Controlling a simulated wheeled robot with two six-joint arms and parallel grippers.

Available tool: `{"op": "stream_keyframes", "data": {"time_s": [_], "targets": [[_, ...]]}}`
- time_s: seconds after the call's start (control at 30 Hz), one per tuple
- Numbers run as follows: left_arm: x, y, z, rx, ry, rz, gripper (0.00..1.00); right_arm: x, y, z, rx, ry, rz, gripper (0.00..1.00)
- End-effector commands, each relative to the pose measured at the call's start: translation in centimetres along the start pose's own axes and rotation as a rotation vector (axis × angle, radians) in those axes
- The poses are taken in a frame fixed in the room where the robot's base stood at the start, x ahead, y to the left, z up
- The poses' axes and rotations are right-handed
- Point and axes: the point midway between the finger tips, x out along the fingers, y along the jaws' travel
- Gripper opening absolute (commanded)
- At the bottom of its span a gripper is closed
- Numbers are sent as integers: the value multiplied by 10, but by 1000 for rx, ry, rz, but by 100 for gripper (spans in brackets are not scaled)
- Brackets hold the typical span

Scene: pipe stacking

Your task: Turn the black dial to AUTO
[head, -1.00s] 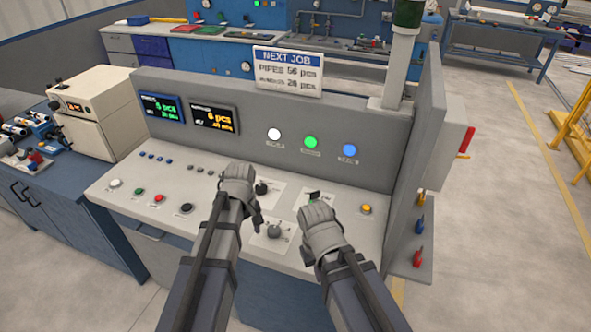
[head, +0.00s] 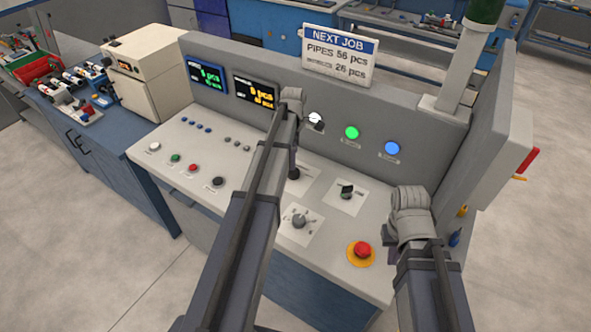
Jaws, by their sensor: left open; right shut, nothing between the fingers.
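The sloping grey panel has several knobs. A black dial (head: 347,190) sits on a white plate right of centre. A grey-black knob (head: 299,221) on another white plate is nearer the front. A third black knob (head: 294,173) shows beside my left forearm, its plate partly hidden. Dial lettering is too small to read, so I cannot tell which mark reads AUTO. My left gripper (head: 302,116) is open, up by the white lamp and apart from the dials. My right gripper (head: 391,238) is shut and empty over the panel's right side, right of the black dial.
A red mushroom button (head: 362,250) on a yellow base lies close to my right gripper. Push buttons (head: 192,168) line the panel's left. The upright back wall (head: 430,135) carries screens and lamps, and a side wall (head: 495,150) bounds the right.

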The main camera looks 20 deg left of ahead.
Motion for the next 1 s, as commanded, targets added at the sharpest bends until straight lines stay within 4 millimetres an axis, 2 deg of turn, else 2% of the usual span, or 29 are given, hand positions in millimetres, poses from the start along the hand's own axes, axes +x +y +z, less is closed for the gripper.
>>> {"op": "stream_keyframes", "data": {"time_s": [0.03,0.3,0.5,0.87,1.0], "targets": [[10,0,0,1,0,0,87,10,-1,-1,0,0,0,0],[45,0,0,2,0,0,87,44,-4,-3,2,0,0,0],[65,0,0,2,0,0,87,64,-6,-4,2,0,0,0],[66,0,0,2,0,0,87,66,-6,-4,2,0,0,0],[66,0,0,2,0,0,72,66,-6,-4,2,0,0,0]]}}
